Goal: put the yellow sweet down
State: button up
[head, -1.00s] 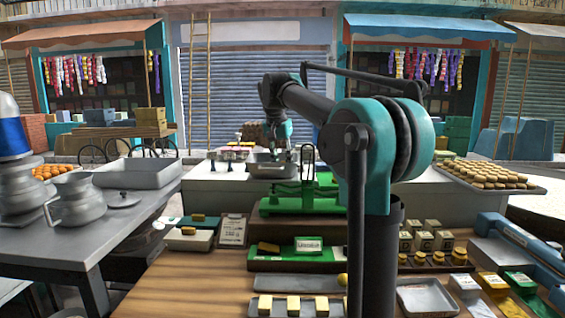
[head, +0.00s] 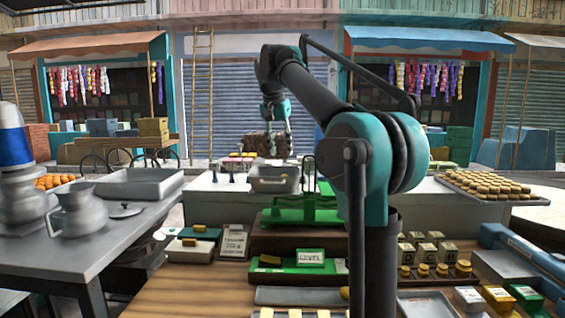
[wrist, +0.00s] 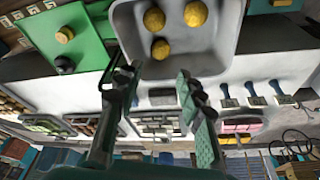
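Three round yellow sweets lie in the grey metal pan (wrist: 222,48): one at upper left (wrist: 154,19), one at upper right (wrist: 196,13) and one below them (wrist: 160,49). The pan also shows in the head view (head: 274,184), beside the green scale (head: 300,216); its inside is hidden there. My gripper (wrist: 155,80) is open, with its two fingers well apart and nothing between them. In the head view my gripper (head: 277,148) hangs above the pan, clear of its rim.
A yellow ball (head: 344,292) shows at the front trays, partly behind my arm. Small dark-topped pieces (head: 232,177) stand left of the pan. A tray of many sweets (head: 490,184) is at right. A steel table with pots (head: 72,210) is at left.

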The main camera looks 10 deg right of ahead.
jog(key=shift+v, duration=1.25)
